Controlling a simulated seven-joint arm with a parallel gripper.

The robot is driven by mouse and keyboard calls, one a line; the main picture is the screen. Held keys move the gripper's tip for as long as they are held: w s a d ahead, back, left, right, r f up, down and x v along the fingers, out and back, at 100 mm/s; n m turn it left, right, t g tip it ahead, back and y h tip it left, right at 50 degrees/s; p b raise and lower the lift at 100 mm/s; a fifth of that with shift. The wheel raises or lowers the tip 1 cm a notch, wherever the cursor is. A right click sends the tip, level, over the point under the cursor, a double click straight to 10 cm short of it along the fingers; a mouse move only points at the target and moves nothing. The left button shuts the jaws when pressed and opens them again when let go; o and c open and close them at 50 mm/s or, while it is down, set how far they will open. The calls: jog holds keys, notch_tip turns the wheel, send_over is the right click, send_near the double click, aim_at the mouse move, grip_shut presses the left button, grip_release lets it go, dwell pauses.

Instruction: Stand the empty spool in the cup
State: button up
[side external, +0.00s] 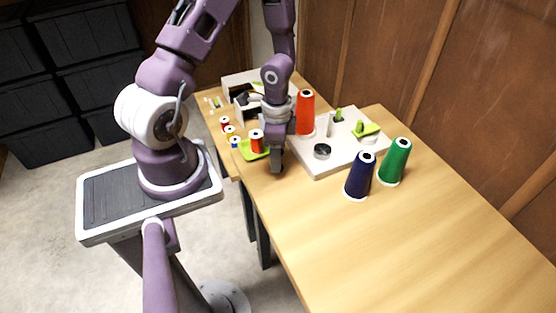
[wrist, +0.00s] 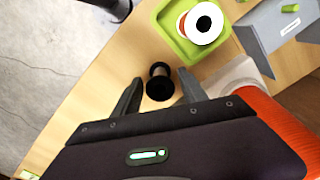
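A small black empty spool (wrist: 160,82) stands on the wooden table, between the fingertips of my gripper in the wrist view. My gripper (wrist: 160,90) is open, with a gap on each side of the spool. In the side view my gripper (side external: 277,168) points down near the table's left edge, and the spool is hidden there. A dark round cup (side external: 322,151) sits on the white base (side external: 318,170), to the right of my gripper. The cup is not clear in the wrist view.
A green tray (wrist: 164,31) holding a red spool (side external: 257,141) is close to my gripper. A tall orange-red cone (side external: 305,112) stands behind it. Blue (side external: 359,176) and green (side external: 395,162) cones stand right of the base. The table's front is clear.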

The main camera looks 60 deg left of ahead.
jog(key=c, duration=0.8)
jog(key=shift+r, duration=2.55)
jog(key=shift+w, duration=0.35)
jog(key=shift+w+d+r, duration=0.3)
jog(key=shift+w+d, duration=0.2)
jog(key=shift+w, duration=1.4)
jog(key=shift+w+d+r, duration=0.35)
jog(key=shift+w+d, duration=0.15)
jog(key=shift+w, duration=1.35)
jog(key=shift+w+d+r, duration=0.3)
jog(key=shift+w+d, duration=0.2)
jog(key=shift+w, duration=1.4)
